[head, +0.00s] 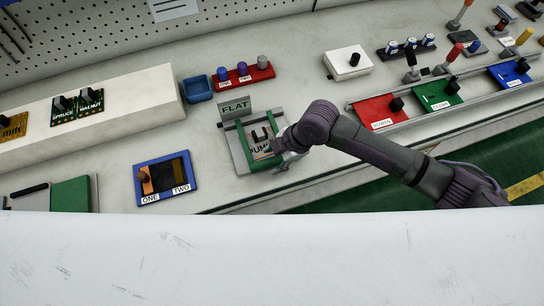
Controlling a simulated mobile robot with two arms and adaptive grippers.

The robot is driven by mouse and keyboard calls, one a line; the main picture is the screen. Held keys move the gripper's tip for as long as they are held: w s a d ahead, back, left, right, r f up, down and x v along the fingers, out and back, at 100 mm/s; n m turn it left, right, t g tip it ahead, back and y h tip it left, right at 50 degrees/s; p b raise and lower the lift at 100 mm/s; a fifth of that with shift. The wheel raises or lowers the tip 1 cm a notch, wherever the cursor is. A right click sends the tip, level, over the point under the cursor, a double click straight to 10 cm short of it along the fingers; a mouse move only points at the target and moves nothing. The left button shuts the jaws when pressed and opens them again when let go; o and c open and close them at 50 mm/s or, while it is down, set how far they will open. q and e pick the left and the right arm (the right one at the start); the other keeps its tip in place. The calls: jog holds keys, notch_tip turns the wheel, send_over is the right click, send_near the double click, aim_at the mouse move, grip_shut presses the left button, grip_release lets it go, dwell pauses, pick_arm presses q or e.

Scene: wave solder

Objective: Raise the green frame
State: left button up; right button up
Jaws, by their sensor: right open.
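The green frame (244,152) lies on a grey fixture in the middle of the bench, below a green sign reading "FLAT" (235,107). A board (261,153) with partly hidden lettering and a dark U-shaped handle sits inside it. My right arm comes in from the right, and my right gripper (279,162) is at the right side of the fixture, open. The gripper and wrist hide the frame's right part. I cannot tell whether a finger touches the frame. My left gripper is not in view.
A blue-framed panel (163,196) marked ONE and TWO lies left of the fixture. A blue bin (198,89) and a red rack (246,79) stand behind. Red (381,112), green (437,97) and blue (511,76) carriers sit along rails at right.

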jog(key=shift+x, duration=0.75)
grip_shut()
